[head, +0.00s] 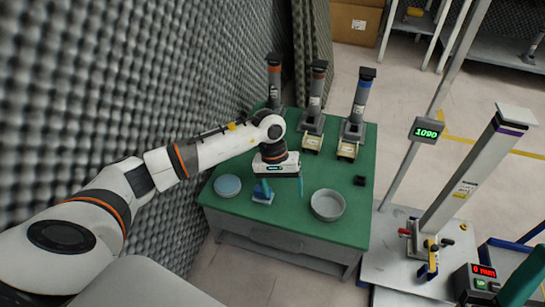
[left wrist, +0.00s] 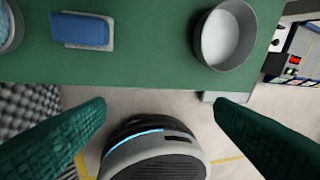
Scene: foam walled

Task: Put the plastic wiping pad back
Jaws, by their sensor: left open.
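The blue wiping pad (head: 260,192) sits on a small pale holder (head: 262,201) near the front of the green table, left of the grey bowl. It also shows in the left wrist view (left wrist: 80,31), on its light base at the upper left. My left gripper (head: 284,192) is above the table, just right of the pad, with teal fingers spread. In the left wrist view the gripper (left wrist: 160,104) is open and nothing is between its fingers. In the head view the gripper body and a finger stand close to the pad and partly hide it.
A grey bowl (head: 327,205) stands right of the gripper, and a round blue-topped dish (head: 228,186) to the left. Several upright stands with bases line the table's back. A small black object (head: 360,180) lies at right. Foam wall (head: 120,70) borders the left side.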

